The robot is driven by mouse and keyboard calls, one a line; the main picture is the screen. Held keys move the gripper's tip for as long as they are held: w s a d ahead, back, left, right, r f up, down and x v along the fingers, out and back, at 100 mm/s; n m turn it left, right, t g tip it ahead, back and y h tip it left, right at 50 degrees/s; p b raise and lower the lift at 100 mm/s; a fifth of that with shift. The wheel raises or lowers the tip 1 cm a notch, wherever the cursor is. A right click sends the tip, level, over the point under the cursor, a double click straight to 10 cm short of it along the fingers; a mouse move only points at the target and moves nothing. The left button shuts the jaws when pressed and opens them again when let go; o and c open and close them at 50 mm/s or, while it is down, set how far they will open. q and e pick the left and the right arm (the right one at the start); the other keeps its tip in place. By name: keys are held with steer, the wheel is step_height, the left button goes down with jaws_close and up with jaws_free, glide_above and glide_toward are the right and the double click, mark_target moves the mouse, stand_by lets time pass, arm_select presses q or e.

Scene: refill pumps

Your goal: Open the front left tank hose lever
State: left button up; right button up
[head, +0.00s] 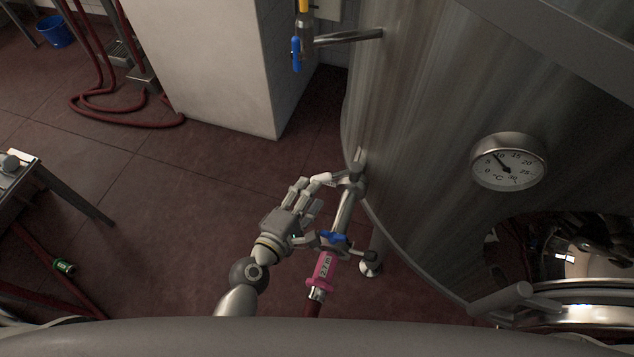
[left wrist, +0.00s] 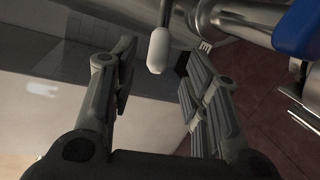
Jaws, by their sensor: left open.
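The steel tank (head: 420,130) fills the right of the head view. A short pipe (head: 346,205) runs from its lower side to a valve with a blue lever (head: 333,238), where a hose with a pink labelled end (head: 322,269) is joined. A white-tipped lever (head: 321,180) shows higher on the pipe. My left gripper (head: 308,195) is open beside the pipe. In the left wrist view the white lever tip (left wrist: 158,50) lies between the spread fingers; whether either finger touches it I cannot tell. The blue lever (left wrist: 298,28) is at the upper right there.
A thermometer dial (head: 508,162) sits on the tank. Another pipe with a blue lever (head: 296,54) is above. A white block (head: 205,65) stands behind, near red hoses (head: 128,123). A table (head: 18,172) is at the left. The floor between is mostly clear.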

arm_select(q)
steer(key=v, duration=0.5)
steer(key=shift+s+a+r, duration=0.1)
steer(key=shift+s, duration=0.25)
steer(key=shift+c, duration=0.4)
